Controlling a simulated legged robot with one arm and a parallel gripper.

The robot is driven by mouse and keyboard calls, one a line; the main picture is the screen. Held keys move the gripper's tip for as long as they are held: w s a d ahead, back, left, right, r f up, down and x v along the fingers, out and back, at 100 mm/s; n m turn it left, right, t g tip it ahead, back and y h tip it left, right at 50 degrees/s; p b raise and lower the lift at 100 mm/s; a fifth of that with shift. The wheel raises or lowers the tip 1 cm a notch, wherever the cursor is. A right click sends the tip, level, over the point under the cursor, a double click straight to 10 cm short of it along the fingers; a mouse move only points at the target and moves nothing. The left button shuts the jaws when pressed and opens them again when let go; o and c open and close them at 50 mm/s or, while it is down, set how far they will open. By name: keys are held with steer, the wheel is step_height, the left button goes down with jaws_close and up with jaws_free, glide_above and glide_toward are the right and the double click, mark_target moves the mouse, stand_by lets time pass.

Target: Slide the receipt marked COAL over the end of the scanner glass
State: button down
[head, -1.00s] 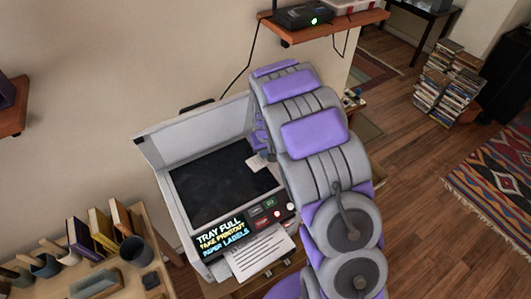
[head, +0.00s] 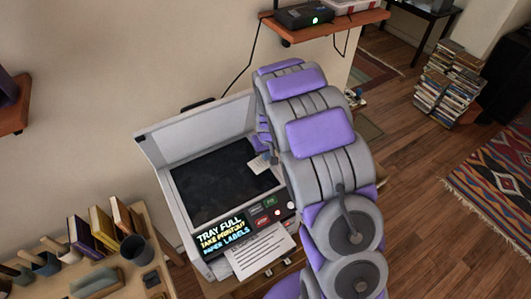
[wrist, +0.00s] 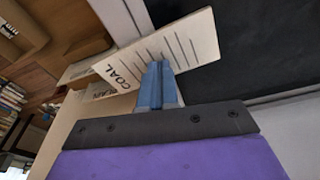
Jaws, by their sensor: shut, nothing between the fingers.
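The receipt marked COAL (wrist: 178,45) is a cream slip with dark lines. In the wrist view its right part lies over the black scanner glass (wrist: 250,45), and its COAL end reaches left past the glass edge. It also shows in the head view as a small pale slip (head: 260,163) at the right side of the glass (head: 215,190). My gripper (wrist: 156,72) is shut and empty, its blue fingertips pressed against or over the receipt's near edge; exact contact is unclear. In the head view my arm hides most of my gripper.
Another paper slip (wrist: 104,90) with partly hidden lettering lies beyond the glass edge. A printout (head: 262,248) sticks out of the scanner front below a lit panel reading TRAY FULL (head: 219,228). The scanner lid (head: 195,128) stands open. Books and cups fill the table at left.

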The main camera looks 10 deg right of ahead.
steer(key=shift+s, duration=0.15)
steer(key=shift+s+r, duration=0.15)
steer(key=shift+s, duration=0.2)
steer(key=s, duration=0.3)
steer(key=s+d, duration=0.1)
steer(key=s, duration=0.7)
steer(key=shift+s+d+r+p, duration=0.1)
steer(key=shift+d+r+p, duration=0.1)
steer(key=shift+d+p, duration=0.2)
